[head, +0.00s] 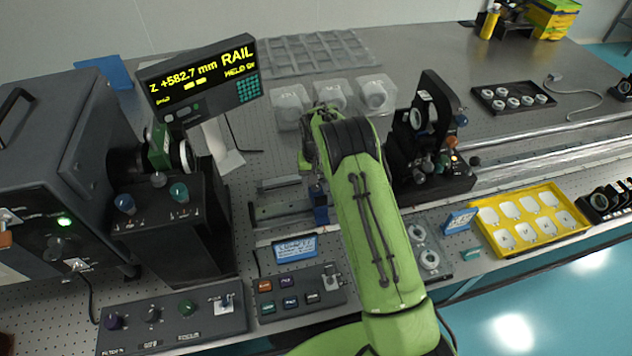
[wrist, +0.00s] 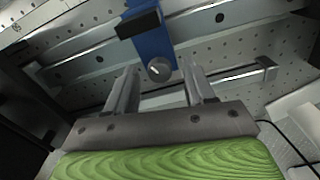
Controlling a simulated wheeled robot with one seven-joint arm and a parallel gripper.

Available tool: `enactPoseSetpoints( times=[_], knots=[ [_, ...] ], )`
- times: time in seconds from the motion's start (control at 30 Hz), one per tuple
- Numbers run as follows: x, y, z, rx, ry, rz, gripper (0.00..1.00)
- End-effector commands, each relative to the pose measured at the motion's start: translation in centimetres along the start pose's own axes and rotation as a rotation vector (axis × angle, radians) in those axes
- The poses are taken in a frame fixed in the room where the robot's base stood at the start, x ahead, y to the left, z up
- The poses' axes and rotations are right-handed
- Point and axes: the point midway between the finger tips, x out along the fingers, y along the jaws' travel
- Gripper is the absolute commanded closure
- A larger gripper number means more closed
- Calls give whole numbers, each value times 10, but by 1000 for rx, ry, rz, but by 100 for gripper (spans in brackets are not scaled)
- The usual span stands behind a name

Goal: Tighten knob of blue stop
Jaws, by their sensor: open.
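The blue stop (wrist: 150,38) sits across the metal rail in the wrist view, with a dark block on its left side. Its round grey knob (wrist: 159,69) faces my gripper. My gripper (wrist: 161,88) is open, with one finger on each side of the knob's line and the knob just beyond the fingertips. Nothing is between the fingers that I can see. In the head view the blue stop (head: 320,206) shows on the rail just left of my green arm, which hides part of the area. The knob cannot be made out there.
The rail (head: 280,212) runs across the perforated table. A blue-screened panel (head: 295,249) and a button box (head: 300,292) stand in front of it. A black optics mount (head: 430,150) is right of my arm. Clear plastic boxes (head: 290,103) lie behind. A yellow tray (head: 495,243) is at the right.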

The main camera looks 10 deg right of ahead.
Motion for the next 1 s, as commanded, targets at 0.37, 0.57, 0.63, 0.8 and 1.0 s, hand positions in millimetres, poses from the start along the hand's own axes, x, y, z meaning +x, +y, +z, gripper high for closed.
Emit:
enactPoseSetpoints(
  times=[0.37, 0.57, 0.63, 0.8, 1.0],
  knots=[
    [2, 0, 0, 0, 0, 0, 65],
    [2, 0, 0, 0, 0, 0, 95],
    [1, 0, 0, 0, 0, 0, 100],
    [2, 0, 0, -12, 0, 0, 100],
    [2, 0, 0, -79, 0, -1, 100]
  ],
)
